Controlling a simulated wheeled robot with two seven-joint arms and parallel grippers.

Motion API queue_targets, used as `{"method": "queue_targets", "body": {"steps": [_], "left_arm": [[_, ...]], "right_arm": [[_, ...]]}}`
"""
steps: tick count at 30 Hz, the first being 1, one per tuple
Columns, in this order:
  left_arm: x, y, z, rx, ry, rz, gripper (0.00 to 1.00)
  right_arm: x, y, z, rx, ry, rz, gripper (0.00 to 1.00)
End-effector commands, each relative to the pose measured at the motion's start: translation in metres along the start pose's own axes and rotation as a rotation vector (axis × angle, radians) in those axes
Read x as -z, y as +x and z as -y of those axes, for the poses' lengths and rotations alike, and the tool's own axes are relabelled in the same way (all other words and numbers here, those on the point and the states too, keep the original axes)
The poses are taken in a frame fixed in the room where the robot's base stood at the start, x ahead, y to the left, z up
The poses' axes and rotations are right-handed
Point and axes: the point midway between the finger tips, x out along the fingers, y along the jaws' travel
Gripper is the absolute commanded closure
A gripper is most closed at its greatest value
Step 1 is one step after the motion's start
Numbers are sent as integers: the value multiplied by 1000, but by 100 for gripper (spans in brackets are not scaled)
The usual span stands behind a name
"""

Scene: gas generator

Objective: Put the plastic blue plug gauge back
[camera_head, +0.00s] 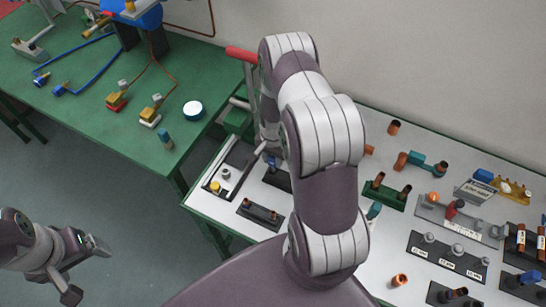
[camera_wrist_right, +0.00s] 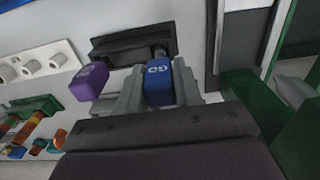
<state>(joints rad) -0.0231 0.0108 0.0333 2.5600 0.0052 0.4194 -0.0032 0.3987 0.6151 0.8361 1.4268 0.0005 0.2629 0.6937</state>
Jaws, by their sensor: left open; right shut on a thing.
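The blue plug gauge (camera_wrist_right: 158,86), marked "GO", sits between the fingers of my right gripper (camera_wrist_right: 158,92) in the right wrist view. The gripper is shut on it. Its far end points at a dark holder block (camera_wrist_right: 130,44); I cannot tell whether it touches or enters it. In the head view my right arm covers most of the right gripper and the gauge. My left gripper (camera_head: 86,270) is open and empty over the floor at lower left.
A purple piece (camera_wrist_right: 90,82) is close beside the right gripper's left finger. The white-topped table (camera_head: 375,240) holds several gauges and holder blocks, including a green block (camera_head: 383,194). The green table (camera_head: 75,135) at left carries hoses and fittings.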

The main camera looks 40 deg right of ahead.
Motion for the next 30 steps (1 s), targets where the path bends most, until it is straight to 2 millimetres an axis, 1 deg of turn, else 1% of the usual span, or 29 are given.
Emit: {"method": "queue_targets", "body": {"steps": [23,24,26,27,30], "left_arm": [[-2,20,0,0,0,0,15],[-2,20,0,0,0,0,15],[-2,19,0,0,0,0,15],[-2,19,0,0,0,0,15],[-2,19,0,0,0,0,15]], "right_arm": [[0,25,0,0,0,0,88],[0,24,0,0,0,-1,63],[0,23,0,0,0,-1,43],[0,23,0,0,0,0,36],[0,24,0,0,0,0,36]]}}
